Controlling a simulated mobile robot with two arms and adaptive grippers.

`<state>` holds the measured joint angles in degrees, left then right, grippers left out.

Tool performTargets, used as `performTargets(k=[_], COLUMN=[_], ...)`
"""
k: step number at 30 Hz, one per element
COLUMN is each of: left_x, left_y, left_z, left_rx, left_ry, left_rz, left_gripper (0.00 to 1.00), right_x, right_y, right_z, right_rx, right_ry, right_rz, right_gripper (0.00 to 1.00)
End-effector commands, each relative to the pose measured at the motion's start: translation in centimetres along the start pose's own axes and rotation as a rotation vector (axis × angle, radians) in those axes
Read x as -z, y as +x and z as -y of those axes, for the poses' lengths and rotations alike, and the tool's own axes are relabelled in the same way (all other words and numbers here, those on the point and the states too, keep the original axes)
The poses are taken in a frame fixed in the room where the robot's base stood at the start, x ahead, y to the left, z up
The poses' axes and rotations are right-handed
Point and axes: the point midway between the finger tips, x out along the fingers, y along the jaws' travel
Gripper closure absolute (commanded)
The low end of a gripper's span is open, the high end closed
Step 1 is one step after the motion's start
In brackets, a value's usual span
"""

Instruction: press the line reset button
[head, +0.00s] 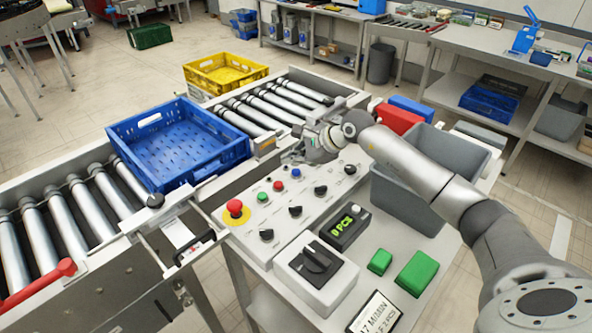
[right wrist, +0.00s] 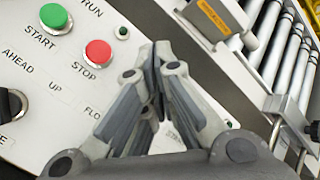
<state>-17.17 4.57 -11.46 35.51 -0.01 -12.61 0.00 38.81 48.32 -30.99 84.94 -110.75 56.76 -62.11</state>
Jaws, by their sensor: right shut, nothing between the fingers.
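The control panel (head: 255,215) carries a green button (head: 262,197), a red button (head: 279,186) and a blue button (head: 296,173) in a row. In the right wrist view the green button (right wrist: 55,17) is labelled START and the red button (right wrist: 98,53) is labelled STOP. The blue button does not show there; my fingers cover the panel beyond STOP. A label behind them is only partly visible and unreadable. My right gripper (head: 288,157) is shut and empty, just above and beyond the blue button in the head view; its fingertips (right wrist: 155,58) point over the panel. My left gripper is out of view.
A red emergency button (head: 235,209) and several black knobs sit on the same panel. A blue crate (head: 178,190) rests on the roller conveyor beside it; a yellow crate (head: 225,85) is behind. A grey bin (head: 405,205) and a counter display (head: 345,227) stand to the right.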

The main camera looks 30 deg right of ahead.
Motion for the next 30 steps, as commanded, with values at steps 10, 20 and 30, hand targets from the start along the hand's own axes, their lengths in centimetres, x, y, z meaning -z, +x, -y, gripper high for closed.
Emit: performTargets(k=[10,20,30], left_x=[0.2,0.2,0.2], left_y=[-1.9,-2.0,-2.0], left_z=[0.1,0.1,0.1], left_rx=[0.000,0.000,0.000], left_ry=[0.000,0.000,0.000], left_rz=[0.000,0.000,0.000], left_gripper=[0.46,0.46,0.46], right_x=[-1.9,-2.2,-2.2], right_y=[-2.6,-3.0,-3.0], right_z=[1.9,2.2,2.2], right_rx=[0.001,0.000,0.000], right_ry=[-0.001,0.000,0.000], right_rz=[0.000,0.000,0.000], right_gripper=[1.00,1.00,1.00])
